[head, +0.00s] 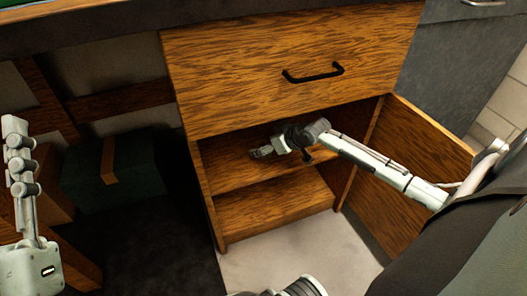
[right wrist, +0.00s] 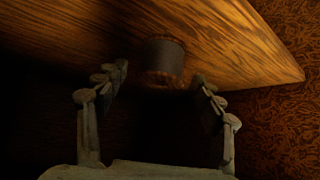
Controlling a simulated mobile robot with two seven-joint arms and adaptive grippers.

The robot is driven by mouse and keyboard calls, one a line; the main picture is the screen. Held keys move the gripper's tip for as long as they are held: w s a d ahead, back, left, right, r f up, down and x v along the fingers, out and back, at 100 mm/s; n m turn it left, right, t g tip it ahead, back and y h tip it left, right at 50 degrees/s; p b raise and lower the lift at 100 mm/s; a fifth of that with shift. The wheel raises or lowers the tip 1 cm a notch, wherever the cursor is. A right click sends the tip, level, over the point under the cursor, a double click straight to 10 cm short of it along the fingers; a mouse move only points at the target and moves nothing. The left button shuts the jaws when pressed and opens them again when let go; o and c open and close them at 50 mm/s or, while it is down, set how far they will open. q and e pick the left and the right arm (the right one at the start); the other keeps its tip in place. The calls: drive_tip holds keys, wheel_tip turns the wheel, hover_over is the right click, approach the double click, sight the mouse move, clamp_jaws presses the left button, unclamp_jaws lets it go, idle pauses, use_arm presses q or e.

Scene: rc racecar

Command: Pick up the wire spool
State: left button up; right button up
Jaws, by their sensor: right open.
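The wire spool (right wrist: 164,60), a short dark cylinder with brownish rims, shows in the right wrist view against a wooden board of the cabinet. It lies ahead of my right gripper (right wrist: 162,92), roughly centred between the spread fingers. The fingers are open and empty, and the spool looks a little beyond their tips. In the head view my right gripper (head: 260,152) reaches into the open lower compartment; I cannot make out the spool there. My left gripper (head: 18,125) points up at the left edge, seen side-on, away from the cabinet.
The wooden cabinet (head: 290,75) has a shut drawer with a black handle (head: 313,73) above the compartment. Its door (head: 415,165) stands open to the right, beside my right arm. A lower shelf (head: 275,205) looks bare. A dark green box (head: 115,175) sits left.

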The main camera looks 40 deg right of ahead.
drive_tip(key=c, duration=1.2)
drive_tip(key=shift+c, duration=0.5)
drive_tip(key=shift+r, duration=0.2)
